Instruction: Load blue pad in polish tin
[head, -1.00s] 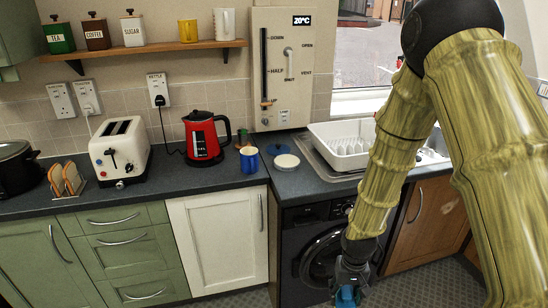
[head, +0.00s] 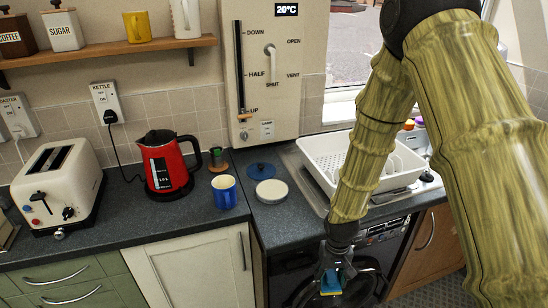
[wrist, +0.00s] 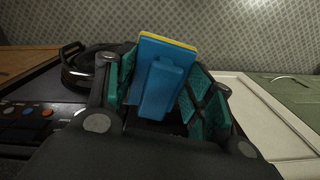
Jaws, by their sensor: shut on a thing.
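My gripper (head: 333,272) is shut on a blue pad (head: 331,284) with a yellow face, held in front of the black washing machine, below the worktop edge. In the wrist view the pad (wrist: 160,72) stands up between the green finger pads of my gripper (wrist: 165,105), its yellow layer along the top edge. A round, pale, shallow tin (head: 271,191), which looks like the polish tin, sits on the worktop near the corner. A dark blue round lid (head: 261,170) lies just behind it. The tin is above and left of my gripper in the head view, apart from the pad.
A blue mug (head: 224,192) stands left of the tin, with a red kettle (head: 168,163) and a toaster (head: 60,187) further left. A white dish rack (head: 345,160) stands to the right, partly behind my arm. Worktop in front of the tin is clear.

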